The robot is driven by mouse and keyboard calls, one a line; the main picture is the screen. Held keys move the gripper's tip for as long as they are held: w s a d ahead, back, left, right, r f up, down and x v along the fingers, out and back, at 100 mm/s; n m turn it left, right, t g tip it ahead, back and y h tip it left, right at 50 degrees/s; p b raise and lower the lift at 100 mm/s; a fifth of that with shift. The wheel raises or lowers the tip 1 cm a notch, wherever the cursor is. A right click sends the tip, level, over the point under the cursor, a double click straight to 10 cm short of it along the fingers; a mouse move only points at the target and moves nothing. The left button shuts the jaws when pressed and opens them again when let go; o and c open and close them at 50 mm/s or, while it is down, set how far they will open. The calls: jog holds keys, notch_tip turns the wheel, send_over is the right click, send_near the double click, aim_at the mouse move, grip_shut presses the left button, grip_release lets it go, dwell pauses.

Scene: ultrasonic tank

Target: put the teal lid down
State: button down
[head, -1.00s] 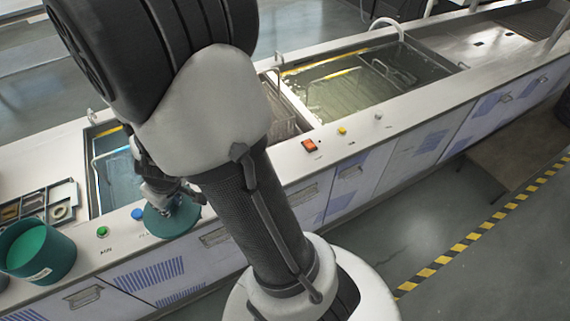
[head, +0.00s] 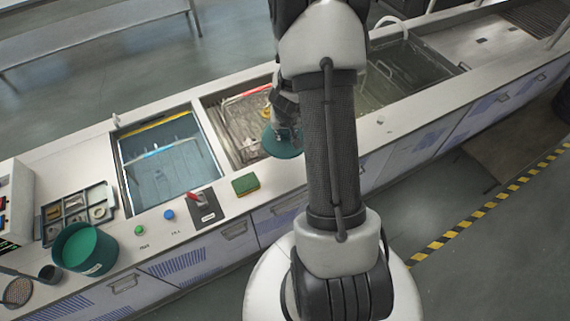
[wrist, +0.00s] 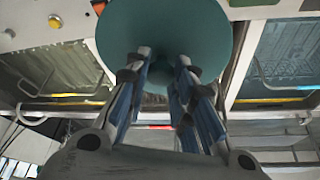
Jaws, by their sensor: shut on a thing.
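The teal lid (head: 284,146) is a round disc held at the front edge of the middle tank, beside my arm. In the wrist view the lid (wrist: 165,25) fills the top middle. My gripper (head: 285,122) is shut on the lid's knob, and its fingers (wrist: 163,75) sit on either side of it in the wrist view. I cannot tell how high the lid is above the counter. My arm stands just right of the lid and hides part of the counter behind it.
An open teal pot (head: 85,249) stands at the left beside a parts tray (head: 75,213). A green sponge (head: 245,184), a red-handled switch (head: 205,207) and buttons lie along the counter front. The left tank (head: 165,165) holds water. A right tank (head: 405,75) lies beyond my arm.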

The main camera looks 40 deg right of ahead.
notch_tip(320, 180, down, 20)
jog(key=b, duration=1.9)
jog(key=shift+r, duration=0.1)
jog(key=shift+f+b, duration=0.2)
jog(key=shift+b, duration=0.2)
jog(key=c, duration=1.4)
grip_release()
jog(key=shift+o, duration=0.2)
jog(key=shift+r, duration=0.1)
